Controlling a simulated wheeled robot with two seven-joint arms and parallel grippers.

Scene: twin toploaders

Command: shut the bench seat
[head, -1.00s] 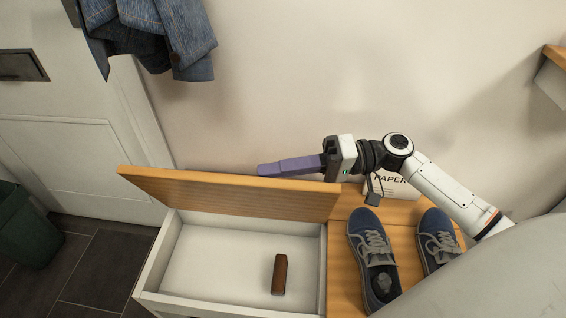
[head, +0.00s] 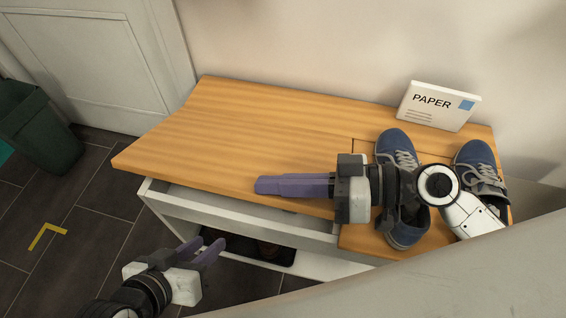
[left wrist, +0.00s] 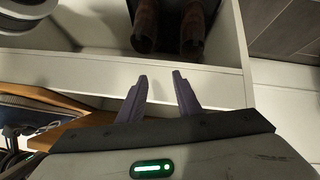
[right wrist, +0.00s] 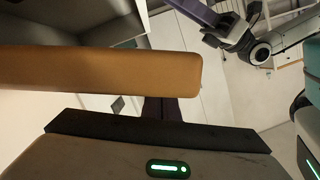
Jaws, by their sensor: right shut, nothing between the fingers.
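The bench seat's wooden lid (head: 230,125) is low, with its front edge a little above the white box (head: 185,207), leaving a narrow gap. My right gripper (head: 258,185) is shut and empty, with its purple fingers over the lid's front edge in the head view; I cannot tell if they touch it. The lid's edge (right wrist: 100,72) also crosses the right wrist view and partly hides the fingers. My left gripper (head: 212,246) is open and empty, low in front of the bench. Its spread fingers also show in the left wrist view (left wrist: 160,77).
Brown footwear (left wrist: 146,25) sits on the shelf below. A green bin (head: 40,125) stands at the left. Floor is clear at front left.

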